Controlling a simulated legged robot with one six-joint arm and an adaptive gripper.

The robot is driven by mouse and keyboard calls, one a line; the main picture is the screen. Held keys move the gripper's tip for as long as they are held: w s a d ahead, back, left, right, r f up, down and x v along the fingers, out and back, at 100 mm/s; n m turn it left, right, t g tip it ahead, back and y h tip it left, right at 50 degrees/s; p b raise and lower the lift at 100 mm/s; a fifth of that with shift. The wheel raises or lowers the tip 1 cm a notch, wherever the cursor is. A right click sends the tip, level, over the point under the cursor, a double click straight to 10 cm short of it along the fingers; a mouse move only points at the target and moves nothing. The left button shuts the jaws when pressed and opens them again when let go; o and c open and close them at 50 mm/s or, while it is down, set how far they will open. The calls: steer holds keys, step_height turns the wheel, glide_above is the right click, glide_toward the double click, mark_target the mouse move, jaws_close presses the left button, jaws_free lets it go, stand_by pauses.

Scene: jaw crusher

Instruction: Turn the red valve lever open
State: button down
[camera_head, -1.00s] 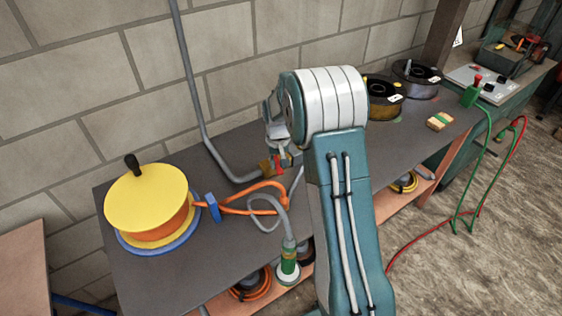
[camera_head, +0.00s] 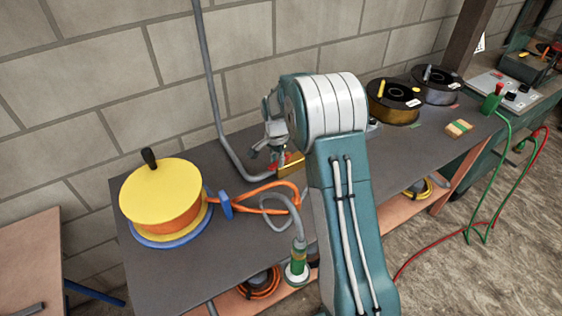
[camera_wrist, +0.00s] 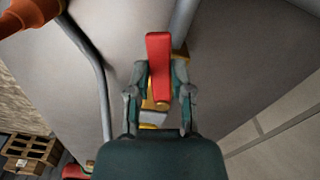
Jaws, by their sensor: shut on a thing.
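The red valve lever (camera_wrist: 158,55) stands between the two fingers of my gripper (camera_wrist: 160,78) in the wrist view, and the gripper is shut on it. Brass valve parts (camera_wrist: 153,117) show behind and below the lever. In the head view my gripper (camera_head: 274,152) points down at the valve, on the bench near the wall. A small bit of the red lever (camera_head: 285,160) shows there beside the brass body (camera_head: 291,166). My own arm hides part of the valve, so the lever's full angle is unclear.
A grey pipe (camera_head: 213,80) runs down the wall to the bench (camera_head: 165,265). A yellow-topped reel (camera_head: 160,195) stands at left, with orange hose (camera_head: 265,192) and a grey hose (camera_head: 295,215) nearby. Dark spools (camera_head: 393,100) and a sponge (camera_head: 459,128) lie at right.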

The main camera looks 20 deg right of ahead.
steer(key=shift+w+a+f+m, duration=0.15)
steer(key=shift+w+m, duration=0.25)
steer(key=shift+m, duration=0.5)
steer(key=shift+w+a+m, duration=0.2)
steer(key=shift+w+m, duration=0.15)
steer(key=shift+m, duration=0.55)
steer(key=c, duration=0.5)
jaws_free()
steer(key=shift+w, duration=0.1)
steer(key=shift+a, duration=0.1)
step_height(320, 180, up, 12)
steer(key=shift+r, duration=0.1)
